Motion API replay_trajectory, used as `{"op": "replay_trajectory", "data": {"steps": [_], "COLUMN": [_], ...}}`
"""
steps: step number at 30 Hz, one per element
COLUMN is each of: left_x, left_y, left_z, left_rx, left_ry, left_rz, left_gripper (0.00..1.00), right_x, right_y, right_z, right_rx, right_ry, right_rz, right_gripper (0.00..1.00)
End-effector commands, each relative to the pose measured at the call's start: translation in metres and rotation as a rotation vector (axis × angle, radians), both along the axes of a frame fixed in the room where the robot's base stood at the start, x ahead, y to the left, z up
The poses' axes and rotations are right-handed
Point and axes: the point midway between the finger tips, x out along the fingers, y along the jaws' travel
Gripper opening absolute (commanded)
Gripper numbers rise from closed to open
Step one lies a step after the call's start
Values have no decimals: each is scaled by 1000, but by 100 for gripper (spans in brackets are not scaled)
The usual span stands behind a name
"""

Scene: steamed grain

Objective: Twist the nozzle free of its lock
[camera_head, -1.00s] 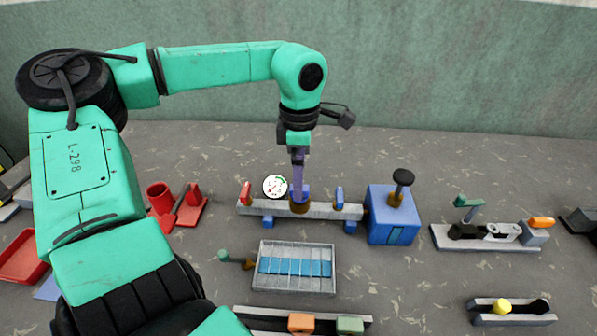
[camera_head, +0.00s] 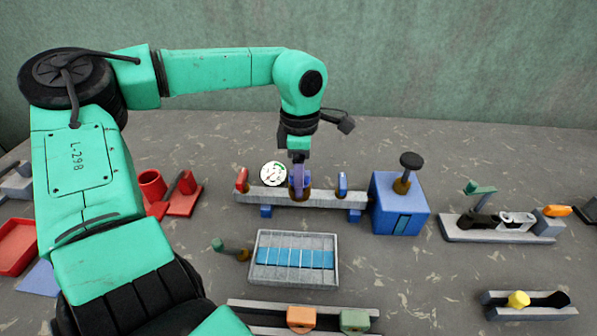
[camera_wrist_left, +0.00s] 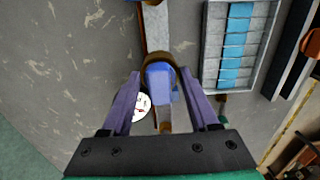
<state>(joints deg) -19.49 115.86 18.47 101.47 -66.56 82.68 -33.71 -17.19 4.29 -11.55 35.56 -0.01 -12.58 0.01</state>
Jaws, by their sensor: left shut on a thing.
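The nozzle (camera_wrist_left: 160,85) is a blue block seated in a brown ring-shaped collar (camera_wrist_left: 146,62) in the left wrist view. In the head view the collar (camera_head: 299,194) sits midway along a grey rail (camera_head: 265,193) on blue feet. My left gripper (camera_head: 299,175) points down over the collar. In the left wrist view its two purple fingers (camera_wrist_left: 160,95) stand on either side of the nozzle, shut on it. The fingers and wrist hide most of the nozzle in the head view. My right gripper is not in view.
A round white gauge (camera_head: 273,174) stands just left of the collar. Red (camera_head: 242,180) and blue (camera_head: 342,184) levers flank it on the rail. A blue box (camera_head: 398,205) with a black knob adjoins the right end. A grey tray (camera_head: 257,278) with blue strips lies in front.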

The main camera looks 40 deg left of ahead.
Motion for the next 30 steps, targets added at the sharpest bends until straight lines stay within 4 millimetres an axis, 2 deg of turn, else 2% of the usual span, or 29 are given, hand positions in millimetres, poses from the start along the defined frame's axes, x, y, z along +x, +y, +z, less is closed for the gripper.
{"op": "replay_trajectory", "data": {"steps": [11,24,30], "left_x": [1,1,2], "left_y": [1,1,0], "left_z": [0,-1,2], "left_rx": [2,2,-3], "left_ry": [-5,-6,-10], "left_rz": [26,510,557], "left_gripper": [11,11,11], "right_x": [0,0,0], "right_y": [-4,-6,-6], "right_z": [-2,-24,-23], "right_rx": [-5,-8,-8], "right_ry": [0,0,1], "right_rz": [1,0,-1], "right_gripper": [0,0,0]}}
